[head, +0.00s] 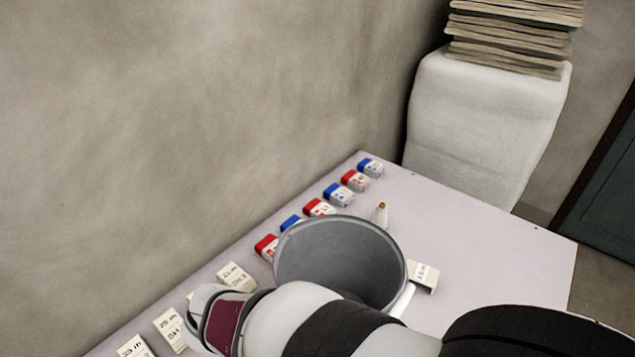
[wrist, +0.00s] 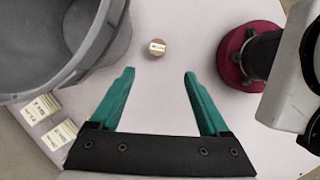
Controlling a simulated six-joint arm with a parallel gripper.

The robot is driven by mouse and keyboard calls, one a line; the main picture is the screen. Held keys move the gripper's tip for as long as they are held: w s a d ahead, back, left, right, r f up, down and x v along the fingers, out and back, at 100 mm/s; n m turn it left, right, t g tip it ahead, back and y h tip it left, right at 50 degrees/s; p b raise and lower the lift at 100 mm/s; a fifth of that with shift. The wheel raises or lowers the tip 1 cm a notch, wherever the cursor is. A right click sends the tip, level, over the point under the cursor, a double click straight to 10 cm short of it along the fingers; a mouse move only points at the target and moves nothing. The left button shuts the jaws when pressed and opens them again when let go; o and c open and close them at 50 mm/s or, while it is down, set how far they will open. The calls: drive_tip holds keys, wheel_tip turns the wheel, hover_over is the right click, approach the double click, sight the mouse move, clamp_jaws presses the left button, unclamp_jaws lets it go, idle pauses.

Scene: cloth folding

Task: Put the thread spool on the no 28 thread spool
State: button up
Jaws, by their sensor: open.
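A small white upright piece with a brown top (head: 381,213), perhaps a thread spool, stands on the table behind the grey bin in the head view. In the wrist view a small round brown piece with a pale printed label (wrist: 157,48) lies just beyond my fingertips, roughly centred between them and untouched; I cannot tell if it is the same piece. My gripper (wrist: 159,74) is open and empty, with green fingers spread wide. I cannot make out its fingers in the head view. No label clearly reads 28, so I cannot tell which spool is no 28.
A grey bin (head: 340,255) stands on the pale table (head: 490,250). Red and blue boxes (head: 340,194) line the wall edge. Cream printed blocks (head: 168,325) lie at lower left, and another printed block (head: 423,273) sits right of the bin. The table's right side is clear.

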drive_tip(key=shift+n, duration=0.4)
drive_tip(key=x, duration=1.5)
drive_tip(key=shift+w+f, duration=0.2)
drive_tip(key=shift+f, duration=0.2)
clamp_jaws()
